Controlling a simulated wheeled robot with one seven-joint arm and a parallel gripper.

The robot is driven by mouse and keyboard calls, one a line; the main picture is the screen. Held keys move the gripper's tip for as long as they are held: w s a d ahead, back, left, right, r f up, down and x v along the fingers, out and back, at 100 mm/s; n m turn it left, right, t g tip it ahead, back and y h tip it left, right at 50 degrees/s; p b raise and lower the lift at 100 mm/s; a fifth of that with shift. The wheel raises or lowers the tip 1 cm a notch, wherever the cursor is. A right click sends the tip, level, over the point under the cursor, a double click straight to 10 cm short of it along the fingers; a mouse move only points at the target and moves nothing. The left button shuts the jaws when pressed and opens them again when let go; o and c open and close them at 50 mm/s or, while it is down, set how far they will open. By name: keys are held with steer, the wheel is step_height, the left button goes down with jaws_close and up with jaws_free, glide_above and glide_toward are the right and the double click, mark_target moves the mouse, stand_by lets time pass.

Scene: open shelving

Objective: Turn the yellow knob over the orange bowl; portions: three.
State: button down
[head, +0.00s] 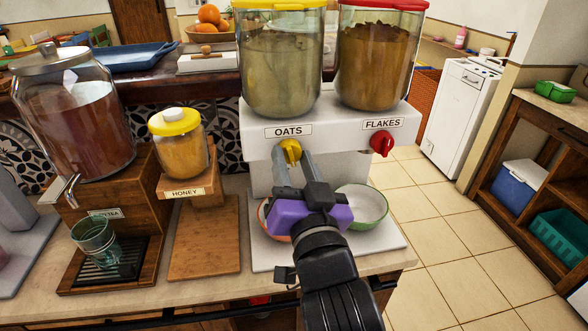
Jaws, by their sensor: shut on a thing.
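The yellow knob (291,151) is on the front of the white dispenser, just under the OATS label. My gripper (289,163) reaches up to it, and its two fingers are shut on the knob. The orange bowl (265,219) stands on the tray below; only its left rim shows, and my purple gripper body hides the rest. What the bowl holds is hidden. The oats container (281,70) with a yellow lid stands above the knob.
The red knob (381,143) sits under the FLAKES label, right of my gripper. A green-rimmed bowl (362,206) stands below it. Left are the honey jar (180,150), a tea dispenser (75,120) and a glass (97,240). Tiled floor lies to the right.

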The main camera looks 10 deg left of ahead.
steer(key=shift+f+m+h+b, duration=0.1)
steer(key=shift+m+h+b, duration=0.2)
steer(key=shift+m+b, duration=0.75)
steer(key=shift+m, duration=0.55)
steer(key=c, duration=0.9)
jaws_free()
steer(key=v, duration=0.7)
steer(key=shift+s+f, duration=0.1)
steer(key=shift+s, duration=0.25)
